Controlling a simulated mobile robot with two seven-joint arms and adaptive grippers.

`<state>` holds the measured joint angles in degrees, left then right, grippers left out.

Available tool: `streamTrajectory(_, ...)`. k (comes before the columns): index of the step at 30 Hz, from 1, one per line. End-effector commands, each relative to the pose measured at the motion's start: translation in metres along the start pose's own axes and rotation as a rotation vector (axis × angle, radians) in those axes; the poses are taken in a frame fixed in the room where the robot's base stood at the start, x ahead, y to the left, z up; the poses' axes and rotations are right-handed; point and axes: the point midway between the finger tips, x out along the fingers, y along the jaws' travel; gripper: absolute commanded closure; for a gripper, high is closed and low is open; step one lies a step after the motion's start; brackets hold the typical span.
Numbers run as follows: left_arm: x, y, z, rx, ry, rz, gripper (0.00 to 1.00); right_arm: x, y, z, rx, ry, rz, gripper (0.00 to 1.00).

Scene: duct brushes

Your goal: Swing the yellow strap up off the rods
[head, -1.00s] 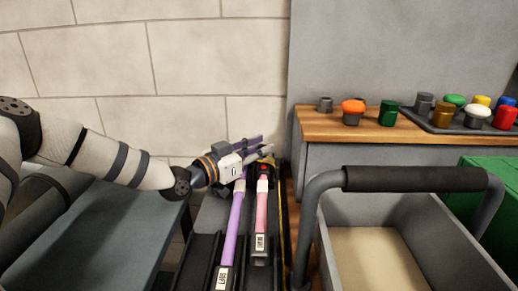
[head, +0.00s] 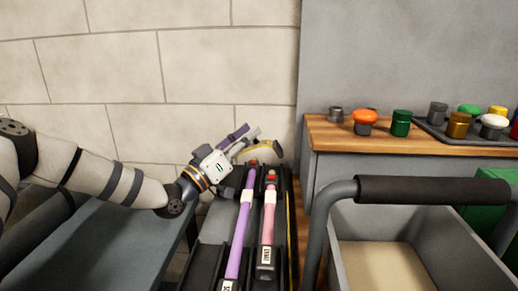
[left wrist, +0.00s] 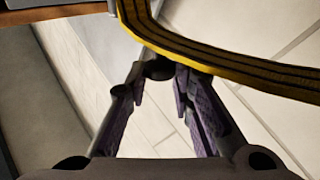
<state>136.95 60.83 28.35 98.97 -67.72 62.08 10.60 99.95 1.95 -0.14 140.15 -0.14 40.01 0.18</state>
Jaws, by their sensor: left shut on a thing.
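My left gripper (head: 250,141) is above the far end of the black rod holder, shut on the yellow strap (head: 262,149). The strap is raised off the rods at the holder's far end. In the left wrist view the strap (left wrist: 235,62), yellow-edged with dark bands, curves across the fingertips (left wrist: 158,68). The exact grip point is partly hidden. A purple rod (head: 241,232) and a pink rod (head: 268,222) lie side by side in the holder (head: 207,262), labelled at their near ends. My right gripper is not in view.
A grey cart bin (head: 460,255) with a black-gripped handle (head: 430,190) stands right of the holder. A wooden-topped cabinet (head: 340,133) behind it carries several coloured knobs. A grey bench (head: 90,245) is at left. The pale block wall (head: 200,60) is close behind the gripper.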

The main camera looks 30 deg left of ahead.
Motion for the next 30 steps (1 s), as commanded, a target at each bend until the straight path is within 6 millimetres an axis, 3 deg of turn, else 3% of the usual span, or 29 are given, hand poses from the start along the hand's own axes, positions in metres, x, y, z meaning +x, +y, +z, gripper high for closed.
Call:
streamTrajectory(15, -0.032, -0.032, -0.045, -0.334, 0.331, -0.002, 1.0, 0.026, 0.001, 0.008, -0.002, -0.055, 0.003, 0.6)
streamTrajectory(30, -0.055, -0.055, -0.064, -0.528, 0.525, -0.003, 1.0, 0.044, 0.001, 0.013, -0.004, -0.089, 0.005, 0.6)
